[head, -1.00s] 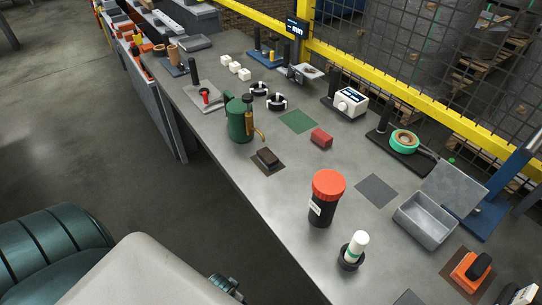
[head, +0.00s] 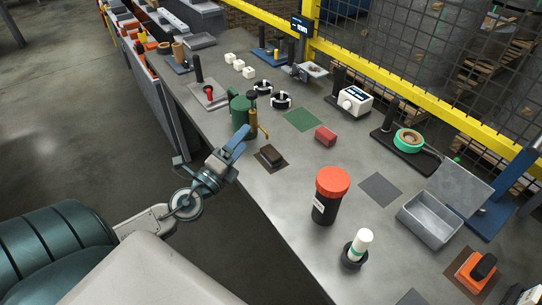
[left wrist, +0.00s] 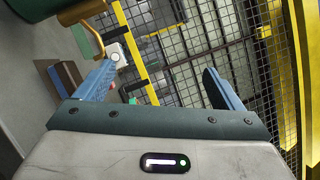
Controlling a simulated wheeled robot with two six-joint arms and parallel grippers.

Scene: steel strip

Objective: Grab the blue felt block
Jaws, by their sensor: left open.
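A small dark block (head: 270,154) sits on a brown square mat (head: 283,164) near the table's left edge. My left gripper (head: 241,140) is at the table's left edge, left of the dark block and in front of the green can (head: 238,108). Its blue fingers are apart in the left wrist view (left wrist: 160,86), with nothing between them. My right gripper is out of view.
The can's brass spout (head: 254,122) is close to the left fingers. A yellow-railed mesh fence (head: 420,100) runs behind.

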